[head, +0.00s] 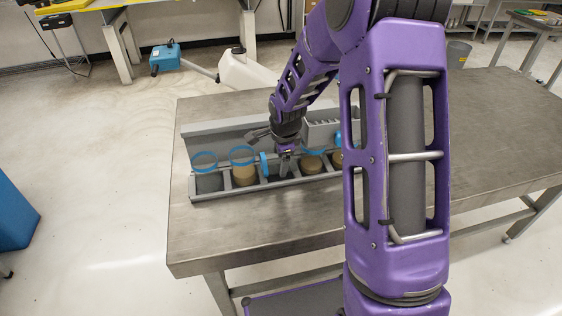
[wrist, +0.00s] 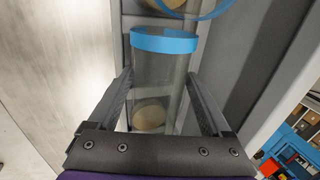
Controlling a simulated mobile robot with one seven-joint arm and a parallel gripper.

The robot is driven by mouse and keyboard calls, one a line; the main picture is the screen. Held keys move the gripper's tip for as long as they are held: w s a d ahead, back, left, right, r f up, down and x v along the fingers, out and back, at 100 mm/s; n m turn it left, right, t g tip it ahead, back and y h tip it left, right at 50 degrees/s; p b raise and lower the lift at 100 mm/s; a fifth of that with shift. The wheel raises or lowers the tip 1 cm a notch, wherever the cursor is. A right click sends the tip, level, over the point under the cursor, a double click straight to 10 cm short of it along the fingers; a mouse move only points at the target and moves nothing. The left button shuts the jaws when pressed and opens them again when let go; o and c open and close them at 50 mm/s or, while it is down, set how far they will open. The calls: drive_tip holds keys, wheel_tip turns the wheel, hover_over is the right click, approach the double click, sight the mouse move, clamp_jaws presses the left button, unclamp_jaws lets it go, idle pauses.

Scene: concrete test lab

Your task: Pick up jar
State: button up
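A clear jar with a blue rim (wrist: 165,41) lies between the fingers of my gripper (wrist: 160,78) in the wrist view, seen side-on. A tan round patch shows low in it or behind it. The fingers are wide apart, one on each side of the jar; I cannot tell whether they touch it. In the head view my gripper (head: 285,150) reaches down into the grey rack (head: 250,189). Just left of it is a blue rim seen edge-on (head: 264,164). The jar's body is hard to make out there.
Other blue-rimmed jars stand in the rack: one at far left (head: 205,162), a tan-filled one (head: 244,174) and one right of the gripper (head: 312,163). A grey slotted holder (head: 320,130) is behind. The metal table (head: 230,225) is clear in front.

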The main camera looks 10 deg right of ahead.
drive_tip(key=shift+r, duration=0.1)
drive_tip(key=c, duration=0.9)
